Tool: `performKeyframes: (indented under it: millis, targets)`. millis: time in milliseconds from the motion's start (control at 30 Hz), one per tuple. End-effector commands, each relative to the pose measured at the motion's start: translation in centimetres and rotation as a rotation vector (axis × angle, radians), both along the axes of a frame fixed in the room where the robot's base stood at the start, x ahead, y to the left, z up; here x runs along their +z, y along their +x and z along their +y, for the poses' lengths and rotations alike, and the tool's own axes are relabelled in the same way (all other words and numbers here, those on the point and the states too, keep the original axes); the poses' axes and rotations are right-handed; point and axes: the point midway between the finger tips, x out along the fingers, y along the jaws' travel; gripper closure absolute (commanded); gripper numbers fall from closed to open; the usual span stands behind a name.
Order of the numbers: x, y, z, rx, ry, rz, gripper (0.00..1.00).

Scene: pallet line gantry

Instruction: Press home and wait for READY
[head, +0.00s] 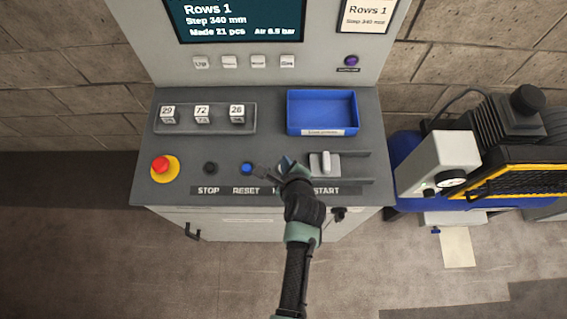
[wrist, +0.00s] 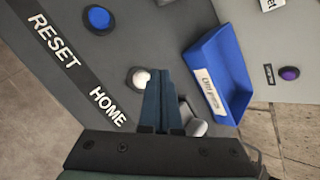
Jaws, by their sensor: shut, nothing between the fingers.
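My gripper (head: 286,163) is shut and empty over the console. In the wrist view its fingers (wrist: 163,82) lie just right of the button and overlap its ring; I cannot tell whether they touch it. The screen (head: 240,20) reads Rows 1, Step 340 mm, Made 21 pcs, Air 6.5 bar. Its top is cut off, and no READY shows.
The blue reset button (head: 247,169), black stop button (head: 210,168) and red emergency button (head: 162,166) stand left of my gripper. A pale lever (head: 325,162) stands close on the right. A blue tray (head: 322,112) and number wheels (head: 202,114) lie behind.

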Motion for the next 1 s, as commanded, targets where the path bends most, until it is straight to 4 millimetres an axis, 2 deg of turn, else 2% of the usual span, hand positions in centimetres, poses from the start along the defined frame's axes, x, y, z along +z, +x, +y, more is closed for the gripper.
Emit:
performKeyframes:
  millis: [33,367,1000]
  targets:
    - [1.1,0.0,0.0,-0.001,0.000,-0.001,1.00]
    - [4.1,0.0,0.0,0.000,0.000,0.000,1.00]
    - [3.9,0.0,0.0,0.000,0.000,0.000,1.00]
